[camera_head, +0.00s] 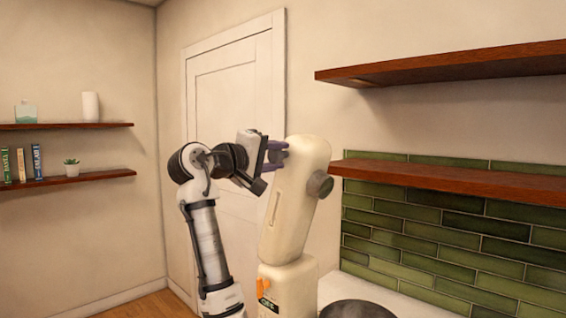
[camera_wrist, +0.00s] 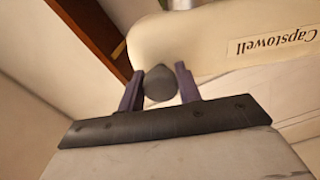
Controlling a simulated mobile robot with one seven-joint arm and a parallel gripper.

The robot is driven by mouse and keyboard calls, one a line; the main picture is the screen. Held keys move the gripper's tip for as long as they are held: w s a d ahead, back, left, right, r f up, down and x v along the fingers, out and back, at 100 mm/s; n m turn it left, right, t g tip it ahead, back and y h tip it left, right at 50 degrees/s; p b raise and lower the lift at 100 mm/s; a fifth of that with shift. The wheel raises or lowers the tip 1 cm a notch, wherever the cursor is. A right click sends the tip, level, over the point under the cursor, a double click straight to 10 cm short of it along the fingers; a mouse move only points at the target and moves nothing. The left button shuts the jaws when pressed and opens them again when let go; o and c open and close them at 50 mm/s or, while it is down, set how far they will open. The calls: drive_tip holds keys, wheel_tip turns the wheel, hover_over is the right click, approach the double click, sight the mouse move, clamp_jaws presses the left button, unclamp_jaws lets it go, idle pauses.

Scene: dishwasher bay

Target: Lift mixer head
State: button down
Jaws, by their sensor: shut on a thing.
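The cream stand mixer shows in the head view with its head (camera_head: 295,200) tilted up steeply, close to upright, above its base (camera_head: 288,287). A round grey knob (camera_head: 320,184) sits on the head's right side. My gripper (camera_head: 278,152) is at the upper end of the head, on its left side. In the wrist view the head (camera_wrist: 215,45) carries the lettering "Capstowell". The purple fingers of my gripper (camera_wrist: 158,85) are shut on a grey rounded knob (camera_wrist: 160,83) at the head's end. The head view hides this grip.
Two wooden shelves (camera_head: 450,66) (camera_head: 450,185) jut out to the right of the mixer, the lower one close to its head. A dark round object (camera_head: 357,309) lies at the bottom edge. A white door (camera_head: 235,110) is behind my arm. Small shelves (camera_head: 68,181) hang far left.

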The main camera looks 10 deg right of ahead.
drive_tip(key=shift+w+a+r, duration=0.15)
drive_tip(key=shift+w+a, duration=0.15)
drive_tip(key=c, duration=1)
unclamp_jaws()
drive_tip(key=shift+o, duration=0.2)
drive_tip(key=b+v, duration=0.5)
drive_tip(key=v, duration=0.8)
drive_tip(key=shift+s+a, duration=0.25)
drive_tip(key=shift+s, duration=0.05)
